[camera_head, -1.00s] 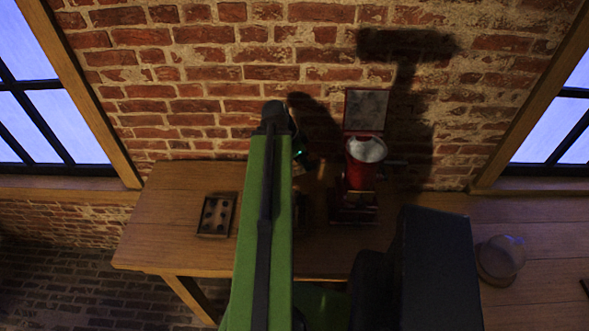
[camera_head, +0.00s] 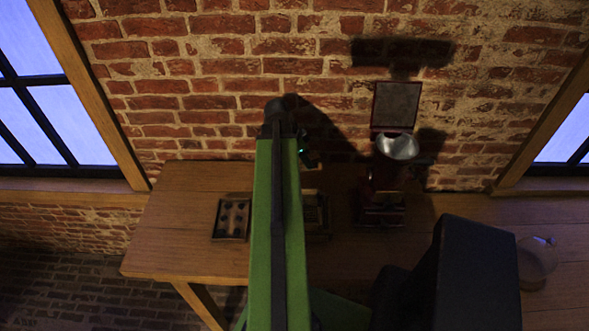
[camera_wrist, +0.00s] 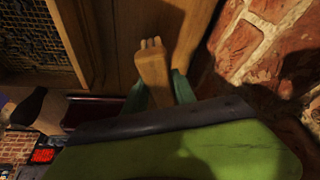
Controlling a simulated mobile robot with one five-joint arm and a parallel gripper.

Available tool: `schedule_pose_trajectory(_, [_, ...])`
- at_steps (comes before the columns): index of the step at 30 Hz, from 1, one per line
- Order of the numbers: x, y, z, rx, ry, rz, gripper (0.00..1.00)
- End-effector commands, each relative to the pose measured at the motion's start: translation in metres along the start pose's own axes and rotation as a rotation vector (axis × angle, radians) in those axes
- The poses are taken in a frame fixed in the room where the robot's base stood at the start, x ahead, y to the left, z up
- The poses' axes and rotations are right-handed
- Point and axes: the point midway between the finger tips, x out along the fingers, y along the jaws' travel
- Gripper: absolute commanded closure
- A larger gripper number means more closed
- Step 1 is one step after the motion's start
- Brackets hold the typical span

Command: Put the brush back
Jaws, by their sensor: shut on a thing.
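In the wrist view, my gripper (camera_wrist: 160,92) has its two green fingers shut on a pale wooden piece (camera_wrist: 153,66) with a notched far end. It looks like the brush, but no bristles can be made out. It is held above or near wooden boards, and I cannot tell whether it touches them. In the head view, the green arm hides most of the gripper and the brush. Only a dark part with a small green light shows right of the arm.
A small tray with round hollows (camera_head: 232,219) sits on the wooden table (camera_head: 180,235). A box (camera_head: 317,217) is partly hidden beside my arm. Right of it stands a dark machine with a metal bowl (camera_head: 398,146). A glass vessel (camera_head: 536,262) is further right. A brick wall (camera_head: 200,90) closes the back.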

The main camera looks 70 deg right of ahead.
Motion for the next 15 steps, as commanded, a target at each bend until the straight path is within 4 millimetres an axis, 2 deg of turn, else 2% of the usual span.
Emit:
schedule_pose_trajectory(1, [0.006, -0.003, 0.001, 0.001, 0.001, 0.001, 1.00])
schedule_pose_trajectory(8, [0.008, -0.005, 0.003, 0.001, 0.001, 0.001, 1.00])
schedule_pose_trajectory(15, [0.046, -0.004, 0.015, 0.006, 0.001, 0.002, 1.00])
